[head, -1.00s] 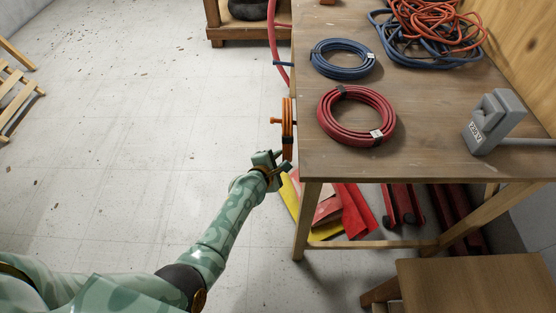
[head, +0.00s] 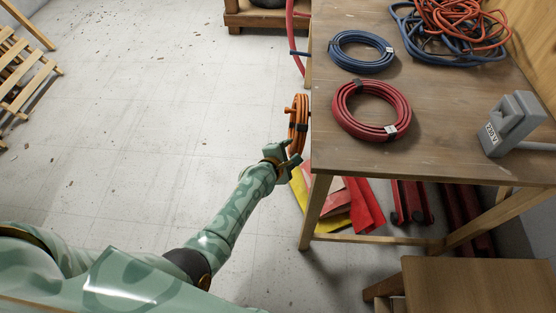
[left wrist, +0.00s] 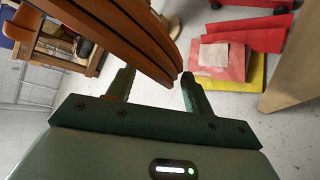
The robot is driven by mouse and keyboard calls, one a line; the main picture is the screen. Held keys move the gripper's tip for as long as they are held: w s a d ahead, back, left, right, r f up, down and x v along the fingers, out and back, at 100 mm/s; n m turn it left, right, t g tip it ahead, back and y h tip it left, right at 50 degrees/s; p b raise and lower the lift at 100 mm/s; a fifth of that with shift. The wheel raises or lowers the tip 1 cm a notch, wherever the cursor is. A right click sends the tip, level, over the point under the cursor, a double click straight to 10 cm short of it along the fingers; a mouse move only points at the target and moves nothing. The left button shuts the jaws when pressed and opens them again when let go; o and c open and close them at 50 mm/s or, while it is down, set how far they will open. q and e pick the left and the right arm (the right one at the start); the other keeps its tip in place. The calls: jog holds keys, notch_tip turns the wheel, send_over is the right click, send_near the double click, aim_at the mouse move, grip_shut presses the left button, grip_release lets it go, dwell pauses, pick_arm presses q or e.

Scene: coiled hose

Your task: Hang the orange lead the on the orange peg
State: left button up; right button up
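The orange lead (head: 299,127) is a coiled ring with dark bands at the left side of the wooden table. The orange peg (head: 289,110) sticks out to the left through the upper part of the ring, so the lead appears to hang around it. My left gripper (head: 291,160) is just below the lead. In the left wrist view the lead (left wrist: 135,40) runs down from the upper left, and its lower end is near the fingertips. The fingers of my left gripper (left wrist: 158,82) are apart. Whether one touches the lead is unclear. My right gripper is out of view.
The table (head: 350,158) holds a red coil (head: 371,127), a blue coil (head: 363,66), tangled orange and blue leads (head: 450,40) and a grey tool (head: 510,122). Red and yellow sheets (head: 335,205) lie below. A stool (head: 462,283) stands front right.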

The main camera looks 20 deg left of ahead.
pick_arm(q)
jog(key=p+v, duration=1)
jog(key=v, duration=0.5)
jog(key=shift+s+r+p, duration=0.2)
jog(key=shift+s+p, duration=0.05)
jog(key=shift+p, duration=0.1)
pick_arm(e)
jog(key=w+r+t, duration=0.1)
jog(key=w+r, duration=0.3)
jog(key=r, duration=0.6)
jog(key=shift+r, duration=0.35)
pick_arm(q)
jog(key=shift+d, duration=0.1)
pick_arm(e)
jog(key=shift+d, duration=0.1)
